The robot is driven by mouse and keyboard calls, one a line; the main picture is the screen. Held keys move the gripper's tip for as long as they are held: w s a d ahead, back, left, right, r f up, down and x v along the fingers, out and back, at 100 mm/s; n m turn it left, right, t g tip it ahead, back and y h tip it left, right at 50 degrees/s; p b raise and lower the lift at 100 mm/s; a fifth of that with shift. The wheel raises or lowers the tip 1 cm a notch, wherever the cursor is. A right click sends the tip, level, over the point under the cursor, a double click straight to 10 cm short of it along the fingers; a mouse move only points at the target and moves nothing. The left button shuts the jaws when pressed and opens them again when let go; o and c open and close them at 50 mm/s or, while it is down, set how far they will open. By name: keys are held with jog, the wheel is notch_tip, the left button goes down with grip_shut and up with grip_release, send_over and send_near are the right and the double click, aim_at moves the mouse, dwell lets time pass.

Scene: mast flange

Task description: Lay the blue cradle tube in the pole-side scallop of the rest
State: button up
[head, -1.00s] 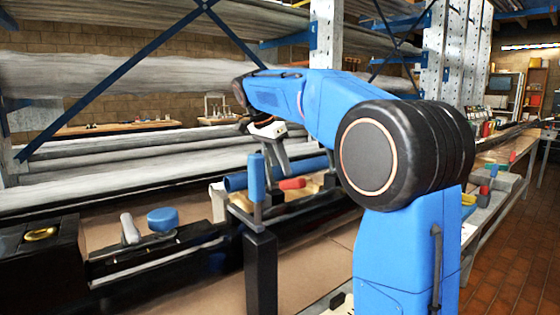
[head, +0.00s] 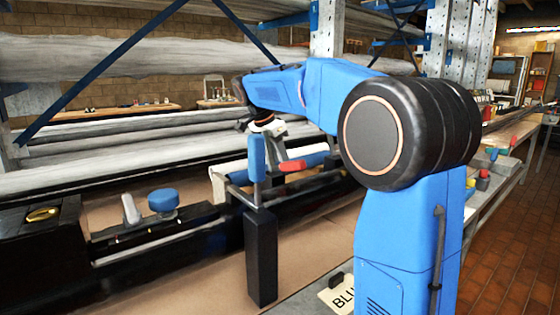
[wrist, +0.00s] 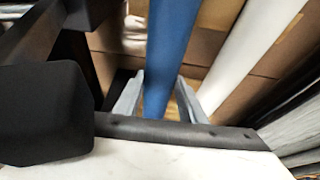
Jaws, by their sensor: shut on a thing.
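The blue cradle tube (head: 236,179) lies roughly level in the head view, behind the upright blue-capped black post. In the wrist view the blue tube (wrist: 172,48) runs away from me between the two pale grey fingers of my gripper (wrist: 158,98). My gripper (head: 282,148) is shut on the tube, its tips pointing down. The dark rest is mostly hidden behind the post, the red piece and my arm. I cannot tell which scallop lies under the tube, or whether the tube touches it.
The black post with its blue cap (head: 257,158) stands in front of the tube. A red piece (head: 292,165) is close by my gripper. A white tube (wrist: 240,45) runs alongside in the wrist view. A blue knob (head: 162,200) stands at left.

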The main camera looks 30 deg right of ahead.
jog(key=o, duration=1.4)
jog(key=v, duration=1.7)
jog(key=shift+r, duration=0.25)
jog(key=shift+s+d, duration=0.1)
